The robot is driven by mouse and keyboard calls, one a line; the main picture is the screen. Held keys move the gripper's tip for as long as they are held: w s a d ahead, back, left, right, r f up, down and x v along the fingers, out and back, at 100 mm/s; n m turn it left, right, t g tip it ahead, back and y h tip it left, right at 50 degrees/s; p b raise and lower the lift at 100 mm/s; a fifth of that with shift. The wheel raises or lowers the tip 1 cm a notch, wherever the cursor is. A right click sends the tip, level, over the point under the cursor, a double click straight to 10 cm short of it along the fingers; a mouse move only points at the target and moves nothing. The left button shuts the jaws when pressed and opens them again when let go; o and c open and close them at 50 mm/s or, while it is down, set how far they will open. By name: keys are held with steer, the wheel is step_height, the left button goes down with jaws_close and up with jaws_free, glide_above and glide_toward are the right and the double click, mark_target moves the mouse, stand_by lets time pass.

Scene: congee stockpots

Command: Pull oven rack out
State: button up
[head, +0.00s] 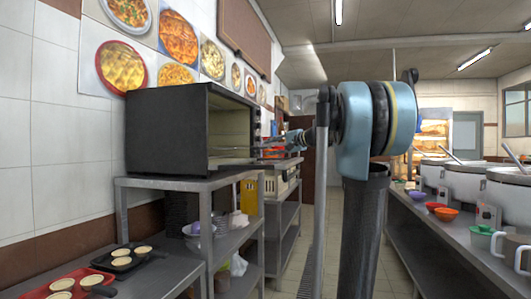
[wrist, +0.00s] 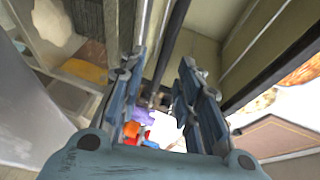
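The black oven (head: 165,130) stands on a steel table at the left in the head view, its open front facing right. Its pale interior (head: 228,128) shows. A thin grey, roughly level strip (head: 235,157) lies low in the opening; I cannot tell for sure that it is the rack. Dark thin bars (wrist: 168,45) run between and beyond the fingertips; contact cannot be told.
The steel table (head: 170,184) has a lower shelf. A counter with several stockpots (head: 464,180) and bowls runs along the right. Tiled aisle floor lies between.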

steer(key=v, duration=0.6)
steer(key=shift+s, duration=0.15)
stand_by(0.3)
